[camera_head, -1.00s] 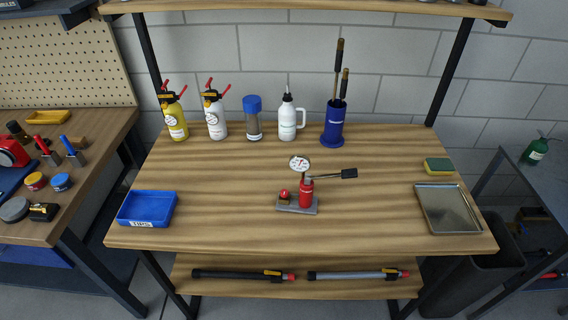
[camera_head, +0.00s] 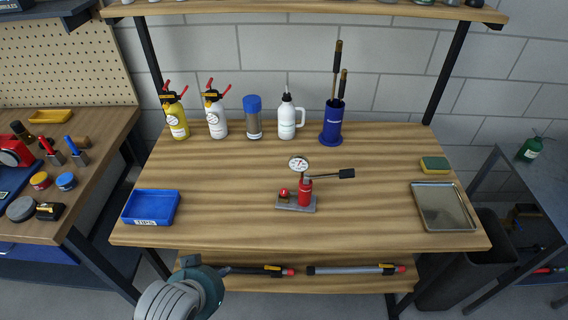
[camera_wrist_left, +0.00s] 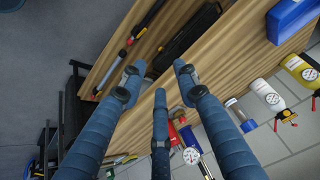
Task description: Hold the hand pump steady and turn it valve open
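The hand pump (camera_head: 305,191) stands upright on a grey base near the middle of the table. It has a black-gripped lever (camera_head: 345,174) pointing right and a round white gauge (camera_head: 298,164) behind. A small red valve knob (camera_head: 283,192) sits on the left of the base. In the left wrist view the red pump (camera_wrist_left: 188,137) is partly hidden behind my fingers. My left gripper (camera_wrist_left: 157,72) is open and empty, its fingers spread, in front of the table edge and apart from the pump. In the head view only part of my left arm shows, at the bottom. My right gripper is not seen.
A blue tray (camera_head: 150,208) lies at the left and a metal tray (camera_head: 443,207) at the right. Bottles and a blue holder (camera_head: 332,124) stand along the back. The table around the pump is clear. Two tubes (camera_head: 350,270) lie on the lower shelf.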

